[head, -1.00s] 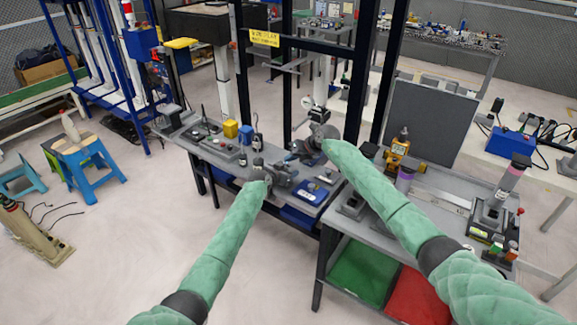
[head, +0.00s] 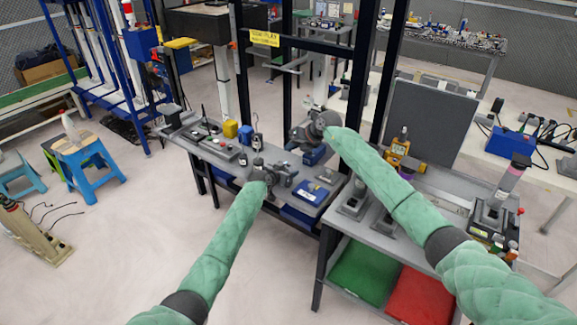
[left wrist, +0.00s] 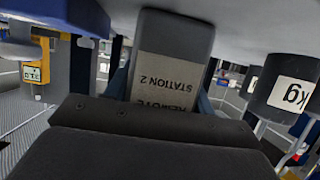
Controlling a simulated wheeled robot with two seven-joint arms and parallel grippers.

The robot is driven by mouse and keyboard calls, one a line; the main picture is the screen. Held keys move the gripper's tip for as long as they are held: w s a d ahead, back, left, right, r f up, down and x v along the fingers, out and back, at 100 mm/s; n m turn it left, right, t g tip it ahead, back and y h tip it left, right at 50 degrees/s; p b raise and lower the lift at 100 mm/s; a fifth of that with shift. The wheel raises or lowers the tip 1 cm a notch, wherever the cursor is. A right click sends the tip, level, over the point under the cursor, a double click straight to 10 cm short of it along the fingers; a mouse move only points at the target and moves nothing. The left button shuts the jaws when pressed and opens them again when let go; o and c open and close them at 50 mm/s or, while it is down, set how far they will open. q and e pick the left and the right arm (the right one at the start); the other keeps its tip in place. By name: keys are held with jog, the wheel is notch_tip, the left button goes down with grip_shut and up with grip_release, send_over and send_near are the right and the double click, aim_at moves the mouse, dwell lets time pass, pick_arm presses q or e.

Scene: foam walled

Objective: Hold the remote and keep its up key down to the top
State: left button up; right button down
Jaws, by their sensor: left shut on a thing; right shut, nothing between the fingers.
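The remote (left wrist: 175,70) is a grey handset with a pale label reading REMOTE STATION 2, upside down in the left wrist view. My left gripper (head: 284,178) is shut on it above the middle bench; in the head view I cannot make the remote out from the gripper. The up key is not visible to me. My right gripper (head: 297,138) is shut and empty, a little beyond and above the left one. I cannot tell whether it touches anything.
The grey bench (head: 215,150) carries small devices, a yellow block (head: 230,129) and a blue tray (head: 311,193). Black frame posts (head: 285,60) rise behind. A cart (head: 375,235) with green and red bins stands at right. A dark kg cylinder (left wrist: 285,90) shows in the left wrist view.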

dwell(0.4)
pick_arm(q)
jog(key=o, duration=1.1)
jog(key=shift+o, duration=0.2)
